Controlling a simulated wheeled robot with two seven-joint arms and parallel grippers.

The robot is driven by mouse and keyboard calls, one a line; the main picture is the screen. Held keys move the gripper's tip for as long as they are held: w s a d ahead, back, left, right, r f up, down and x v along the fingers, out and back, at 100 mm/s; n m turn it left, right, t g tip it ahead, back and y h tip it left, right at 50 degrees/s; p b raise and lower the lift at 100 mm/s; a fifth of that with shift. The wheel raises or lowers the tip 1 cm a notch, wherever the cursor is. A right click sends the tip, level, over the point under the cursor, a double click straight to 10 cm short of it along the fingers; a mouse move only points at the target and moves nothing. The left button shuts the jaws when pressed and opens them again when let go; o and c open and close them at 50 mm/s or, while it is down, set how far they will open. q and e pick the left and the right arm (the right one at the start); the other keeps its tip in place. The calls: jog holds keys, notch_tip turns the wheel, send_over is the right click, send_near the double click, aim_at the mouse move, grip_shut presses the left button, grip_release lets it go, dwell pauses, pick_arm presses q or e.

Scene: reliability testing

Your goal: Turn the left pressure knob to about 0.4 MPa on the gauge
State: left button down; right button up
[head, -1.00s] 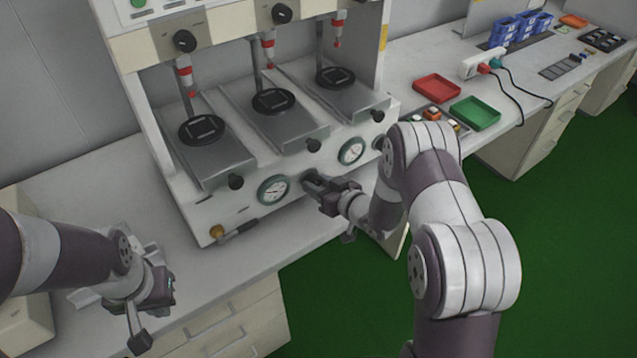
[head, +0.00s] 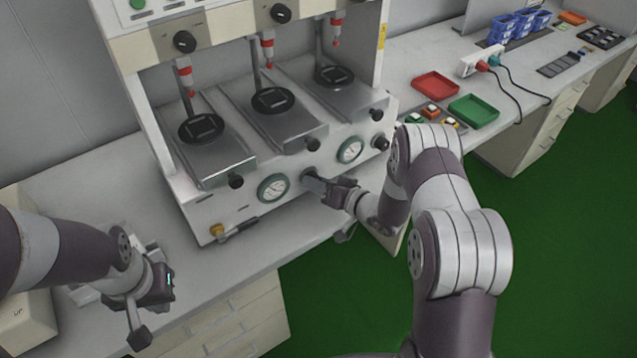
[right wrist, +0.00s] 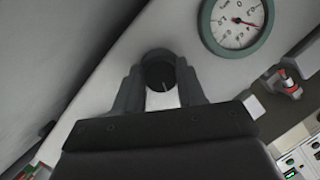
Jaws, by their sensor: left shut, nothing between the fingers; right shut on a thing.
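The left pressure knob (head: 309,174) is a small dark round knob on the front panel, just right of the left gauge (head: 273,188). My right gripper (head: 318,182) is shut on it, coming from the front right. In the right wrist view the knob (right wrist: 158,70) sits between the two fingers, with a pale mark on its face. A green-rimmed gauge (right wrist: 236,22) shows there with its needle toward the right; I cannot read its value surely. My left gripper (head: 140,338) is shut and empty over the bench at the lower left, away from the panel.
The right gauge (head: 350,149) and its dark knob (head: 380,142) are further right on the panel. A brass-ended fitting (head: 217,230) sticks out at the lower left. Red (head: 436,85) and green (head: 474,111) trays lie on the bench to the right.

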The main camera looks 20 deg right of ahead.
dwell(0.3)
jog(key=o, duration=1)
jog(key=shift+o, duration=0.2)
jog(key=v, duration=1.2)
jog(key=shift+s+d, duration=0.15)
jog(key=shift+s, duration=0.15)
jog(key=shift+r, duration=0.1)
